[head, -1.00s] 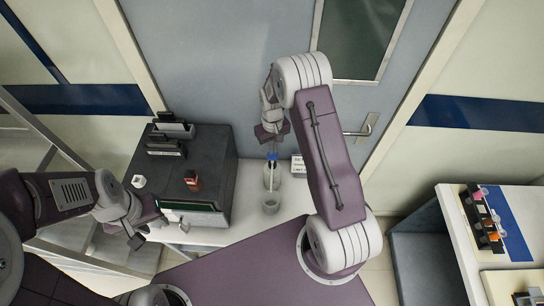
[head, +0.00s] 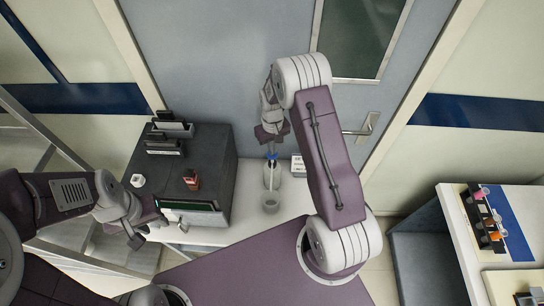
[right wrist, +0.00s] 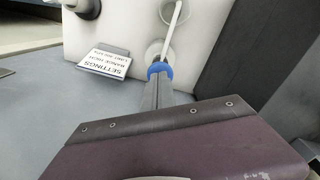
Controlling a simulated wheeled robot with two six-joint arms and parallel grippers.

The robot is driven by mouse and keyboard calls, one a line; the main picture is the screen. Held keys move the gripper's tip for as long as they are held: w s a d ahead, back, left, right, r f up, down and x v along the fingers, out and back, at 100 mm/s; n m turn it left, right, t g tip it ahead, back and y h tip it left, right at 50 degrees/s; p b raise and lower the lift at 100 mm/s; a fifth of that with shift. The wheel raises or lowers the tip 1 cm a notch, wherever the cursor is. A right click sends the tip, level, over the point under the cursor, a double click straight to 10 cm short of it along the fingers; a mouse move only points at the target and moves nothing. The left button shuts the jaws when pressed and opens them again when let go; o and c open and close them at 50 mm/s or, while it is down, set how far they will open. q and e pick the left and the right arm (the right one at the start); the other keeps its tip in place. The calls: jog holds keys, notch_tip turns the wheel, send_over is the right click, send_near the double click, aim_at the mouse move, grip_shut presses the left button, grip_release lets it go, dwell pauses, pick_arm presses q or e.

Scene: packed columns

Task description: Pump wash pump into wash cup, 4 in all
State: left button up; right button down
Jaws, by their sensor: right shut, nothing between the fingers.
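The wash pump (head: 271,177) is a pale bottle with a blue collar, standing on the white table near the door. The wash cup (head: 270,204) is a small pale cup on its near side. My right gripper (head: 271,151) is shut and empty, pointing down right over the pump top. In the right wrist view its closed fingers (right wrist: 160,93) end at the blue pump collar (right wrist: 159,70), and a thin white spout (right wrist: 173,26) leads away from it. Whether the fingers press on the pump is unclear. My left gripper (head: 147,232) is open and empty at the left, away from both.
A dark grey machine (head: 208,150) stands left of the pump, with small items on top. A settings card (head: 299,166) stands to the right of the bottle; it also shows in the right wrist view (right wrist: 105,63). A side table (head: 464,250) with a rack of coloured items is far right.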

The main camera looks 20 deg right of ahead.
jog(key=shift+f+b, duration=1.05)
jog(key=shift+f, duration=0.55)
jog(key=shift+r+p, duration=1.55)
jog(key=shift+r, duration=0.5)
jog(key=shift+f+b, duration=1.45)
jog(key=shift+f, duration=0.65)
jog(key=shift+r+p, duration=1.5)
jog(key=shift+r, duration=0.6)
jog(key=shift+f, duration=0.1)
